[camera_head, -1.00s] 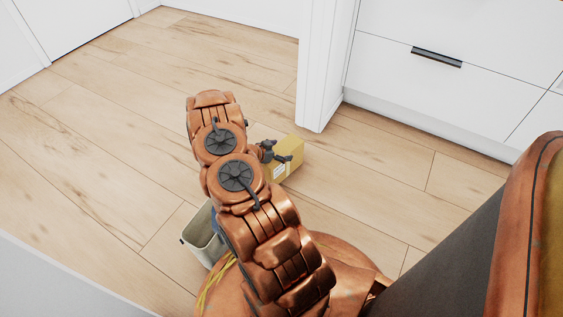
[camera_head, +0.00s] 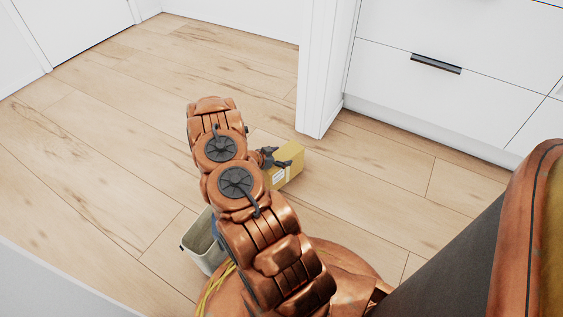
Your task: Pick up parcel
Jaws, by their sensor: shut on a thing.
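The parcel (camera_head: 291,171) is a small yellow-brown box with a white label on its near side. It is just right of my arm, in front of the white door frame. My gripper (camera_head: 277,160) is dark, with its fingers at the parcel's left and upper part, and is shut on it. My arm hides the parcel's left side. I cannot tell whether the parcel touches the floor.
A pale open bin (camera_head: 200,248) stands left of my base, partly behind my arm. A white door frame (camera_head: 320,90) and white drawers (camera_head: 425,95) stand beyond on the right. The wooden floor (camera_head: 110,130) is clear on the left.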

